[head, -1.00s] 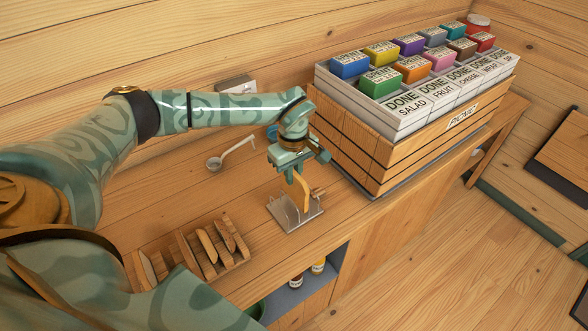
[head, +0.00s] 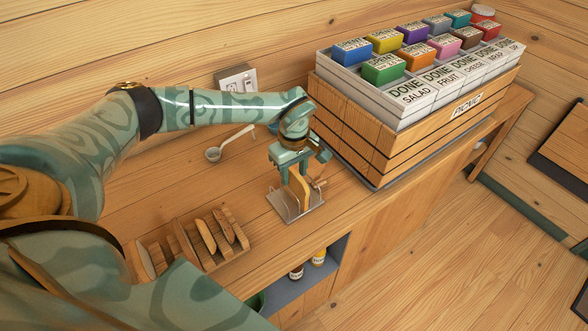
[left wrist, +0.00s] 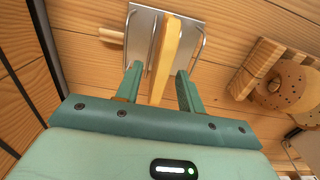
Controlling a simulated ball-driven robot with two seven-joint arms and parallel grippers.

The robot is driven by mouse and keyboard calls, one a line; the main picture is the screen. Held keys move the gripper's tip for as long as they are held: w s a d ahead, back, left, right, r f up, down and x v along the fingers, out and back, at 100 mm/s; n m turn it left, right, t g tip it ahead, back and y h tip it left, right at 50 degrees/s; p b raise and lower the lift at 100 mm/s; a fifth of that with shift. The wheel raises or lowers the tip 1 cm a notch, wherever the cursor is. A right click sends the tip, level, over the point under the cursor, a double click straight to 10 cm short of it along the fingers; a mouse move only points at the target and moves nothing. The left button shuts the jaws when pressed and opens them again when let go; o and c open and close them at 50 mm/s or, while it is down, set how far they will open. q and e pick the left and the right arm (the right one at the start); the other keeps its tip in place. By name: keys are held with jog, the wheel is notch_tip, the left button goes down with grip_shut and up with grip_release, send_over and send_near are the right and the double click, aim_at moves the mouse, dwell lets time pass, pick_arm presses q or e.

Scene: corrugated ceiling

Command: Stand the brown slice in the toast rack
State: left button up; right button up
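The brown slice (head: 300,188), tan and thin, stands on edge on the toast rack (head: 290,212), a grey metal plate with wire hoops. In the left wrist view the slice (left wrist: 167,50) lies between two wire hoops of the rack (left wrist: 143,28). My left gripper (head: 303,168) is just above the rack, pointing down. Its fingers (left wrist: 159,88) are on either side of the slice with a visible gap on each side, so it looks open. The slice's lower edge is partly hidden. My right gripper is not in view.
A wooden holder (head: 238,257) with several slices stands left of the rack. A large crate (head: 350,135) of labelled boxes stands to the right. A white ladle (head: 232,142) lies behind, near a wall socket (head: 237,80). The counter's front edge is close to the rack.

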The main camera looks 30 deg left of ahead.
pick_arm(q)
notch_tip(320, 180, up, 16)
jog(key=p, duration=0.1)
jog(key=shift+r, duration=0.2)
notch_tip(320, 180, up, 8)
jog(key=p, duration=0.9)
jog(key=shift+f, duration=0.1)
